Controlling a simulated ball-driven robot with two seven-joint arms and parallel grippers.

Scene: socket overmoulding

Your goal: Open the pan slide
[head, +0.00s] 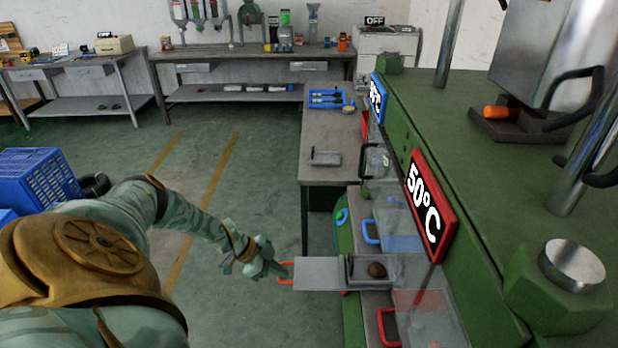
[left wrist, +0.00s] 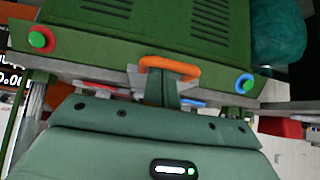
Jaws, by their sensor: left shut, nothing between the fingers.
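The pan slide (head: 318,273) is a flat grey plate that sticks out from the green press to the left. An orange handle (head: 286,281) is at its outer end. A metal pan (head: 352,272) with a brown lump (head: 377,269) in it sits at the plate's inner end, partly behind clear panels. My left gripper (head: 281,270) is at the orange handle, with its fingers shut and empty. In the left wrist view the orange handle (left wrist: 170,65) arches over the tips of my left gripper (left wrist: 161,78); I cannot tell whether they touch. My right gripper is out of view.
A red handle (head: 387,328) and a blue handle (head: 371,232) are on either side of the slide. A red-framed 50°C sign (head: 430,205) hangs above. A side table (head: 330,172) stands behind. The floor left of the slide is clear; blue crates (head: 45,180) stand far left.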

